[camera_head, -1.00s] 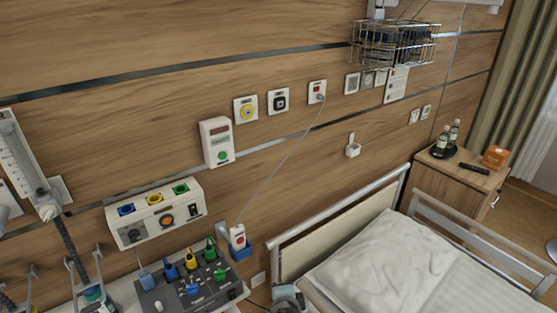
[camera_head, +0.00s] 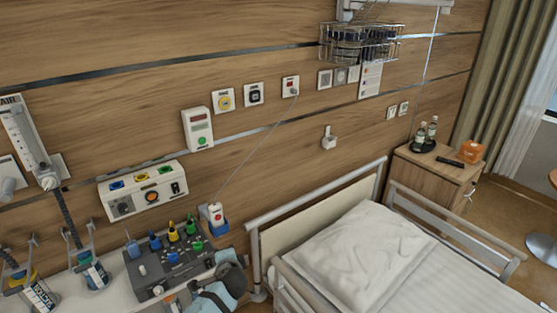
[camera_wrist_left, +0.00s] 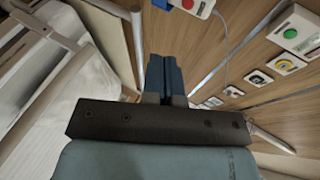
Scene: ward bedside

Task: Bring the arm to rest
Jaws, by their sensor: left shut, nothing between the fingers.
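My left gripper (camera_wrist_left: 164,75) shows in the left wrist view. Its two blue fingers are closed together with nothing between them, beyond a dark plate and a blue-grey wrist body. The wood-panelled wall is to its right and the bed to its left in that view. In the head view, a blue-grey and dark part of my arm (camera_head: 226,284) shows at the bottom, in front of the shelf and left of the bed's head end. The fingertips cannot be made out there. My right gripper is not in view.
The bed (camera_head: 350,262) with its rails is right of my arm. A control box with coloured knobs (camera_head: 168,268) is close on the left. A corded handset (camera_head: 216,214) stands behind. A bedside cabinet (camera_head: 425,178) carries bottles, a dark remote and an orange box.

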